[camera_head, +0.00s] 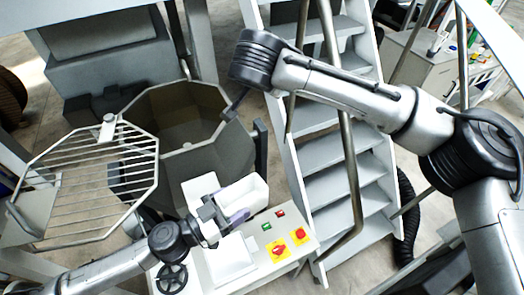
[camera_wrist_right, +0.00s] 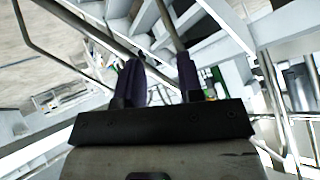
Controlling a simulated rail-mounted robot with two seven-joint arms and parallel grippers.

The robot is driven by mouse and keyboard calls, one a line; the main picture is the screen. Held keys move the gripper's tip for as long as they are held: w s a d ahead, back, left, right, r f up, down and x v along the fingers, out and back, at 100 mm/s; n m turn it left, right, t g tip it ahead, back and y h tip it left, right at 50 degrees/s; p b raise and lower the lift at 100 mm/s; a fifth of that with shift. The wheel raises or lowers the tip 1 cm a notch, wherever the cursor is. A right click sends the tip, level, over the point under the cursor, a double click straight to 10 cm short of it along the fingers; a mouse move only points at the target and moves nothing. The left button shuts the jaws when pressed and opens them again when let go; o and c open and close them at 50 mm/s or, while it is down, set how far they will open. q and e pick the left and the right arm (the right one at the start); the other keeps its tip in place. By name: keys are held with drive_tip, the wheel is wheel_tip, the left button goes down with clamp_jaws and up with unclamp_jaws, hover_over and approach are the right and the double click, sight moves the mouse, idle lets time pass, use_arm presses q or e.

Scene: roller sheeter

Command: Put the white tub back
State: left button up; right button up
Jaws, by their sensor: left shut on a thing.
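A white tub (camera_head: 250,193) is in the head view, just above the control box and in front of the octagonal hopper. My left gripper (camera_head: 236,214) comes in from the lower left and is shut on the tub's near side; its fingers cover part of that wall. My right gripper (camera_head: 234,106) hangs at the right edge of the hopper, away from the tub. In the right wrist view its two dark fingers (camera_wrist_right: 161,82) stand apart with nothing between them.
The deep grey hopper (camera_head: 219,163) has its barred lid (camera_head: 90,180) open at left. The control box (camera_head: 306,238) carries buttons, red-yellow switches and a white square piece (camera_head: 231,261). A white panel (camera_head: 200,189) stands beside the tub. Metal stairs (camera_head: 340,165) with handrails rise at right.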

drive_tip(key=w+a+r+n+t+y, duration=0.3)
drive_tip(key=a+r+n+t+y, duration=0.5)
drive_tip(key=r+n, duration=0.3)
drive_tip(key=s+a+f+n+g+y, duration=0.2)
drive_tip(key=s+a+n+g+y, duration=0.75)
drive_tip(key=n, duration=1.05)
drive_tip(key=n+g+h, duration=0.8)
drive_tip(key=n+h, duration=0.7)
drive_tip(key=n, duration=0.3)
hover_over(263, 182)
drive_tip(key=w, duration=0.1)
drive_tip(key=f, duration=1.2)
drive_tip(key=a+f, duration=0.1)
drive_tip(key=f, duration=0.5)
drive_tip(key=shift+w, duration=0.2)
drive_tip(key=shift+n+h, duration=0.35)
drive_tip(key=shift+n, duration=0.15)
drive_tip(key=f, duration=0.8)
drive_tip(key=d+f, duration=0.1)
drive_tip(key=f, duration=0.3)
drive_tip(key=shift+s, duration=0.15)
